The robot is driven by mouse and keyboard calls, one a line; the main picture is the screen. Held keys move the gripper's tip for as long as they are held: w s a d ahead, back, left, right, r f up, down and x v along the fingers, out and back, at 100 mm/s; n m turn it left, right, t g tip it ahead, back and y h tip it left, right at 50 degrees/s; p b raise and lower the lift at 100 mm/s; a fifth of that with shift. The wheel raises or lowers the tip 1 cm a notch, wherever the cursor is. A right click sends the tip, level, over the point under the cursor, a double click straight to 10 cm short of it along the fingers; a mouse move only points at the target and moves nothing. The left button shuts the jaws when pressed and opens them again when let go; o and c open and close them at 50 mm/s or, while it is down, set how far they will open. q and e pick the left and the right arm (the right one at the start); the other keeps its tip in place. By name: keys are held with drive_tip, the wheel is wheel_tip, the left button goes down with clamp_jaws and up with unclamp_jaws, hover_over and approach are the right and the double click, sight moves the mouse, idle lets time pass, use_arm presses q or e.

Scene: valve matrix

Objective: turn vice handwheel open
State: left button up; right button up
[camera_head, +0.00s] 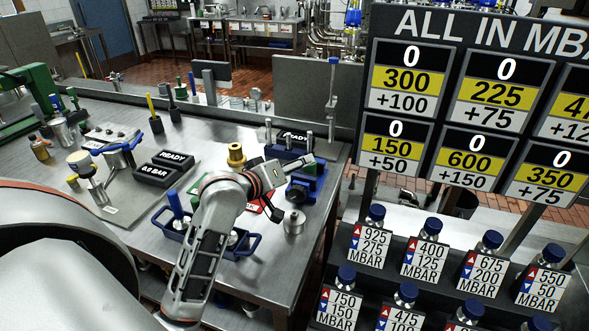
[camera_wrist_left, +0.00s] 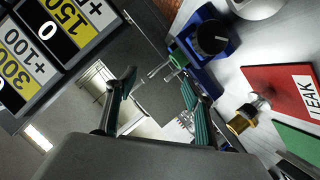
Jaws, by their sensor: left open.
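The blue vice (camera_head: 312,188) sits near the right edge of the steel table, with a round black part on its near side. In the left wrist view the blue vice (camera_wrist_left: 232,50) is at the upper right. A small metal cross-shaped handle (camera_wrist_left: 164,70), seemingly its handwheel, sticks out from it beside a green part. My left gripper (camera_head: 306,166) is at the vice, partly covering it in the head view. In the left wrist view my left gripper (camera_wrist_left: 158,80) has its fingers spread, with the handle showing between their tips. Contact cannot be told. My right gripper is not in view.
A brass fitting (camera_head: 236,154) and a steel cylinder (camera_head: 294,222) stand near the arm. A blue tray (camera_head: 247,246) lies below it. A red LEAK card (camera_wrist_left: 285,92) lies beside the vice. The price-like MBAR board (camera_head: 455,100) rises to the right, beyond the table edge.

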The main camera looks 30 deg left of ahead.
sight(296, 195)
use_arm(q)
drive_tip(key=s+f+m+y, duration=0.1)
drive_tip(key=s+f+m, duration=0.1)
drive_tip(key=s+d+f+m+g+y, duration=0.1)
drive_tip(key=s+f+m, duration=0.1)
drive_tip(key=s+d+f+m+y, duration=0.1)
drive_tip(key=f+m, duration=0.1)
drive_tip(key=f, duration=0.1)
drive_tip(key=shift+s+d+g+y, duration=0.2)
drive_tip(key=shift+s+g+y, duration=0.2)
drive_tip(key=shift+s+d+f+m, duration=0.1)
drive_tip(key=shift+s+m, duration=0.2)
drive_tip(key=shift+y, duration=0.3)
drive_tip(key=shift+x, duration=3.85)
drive_tip(key=c, duration=1.1)
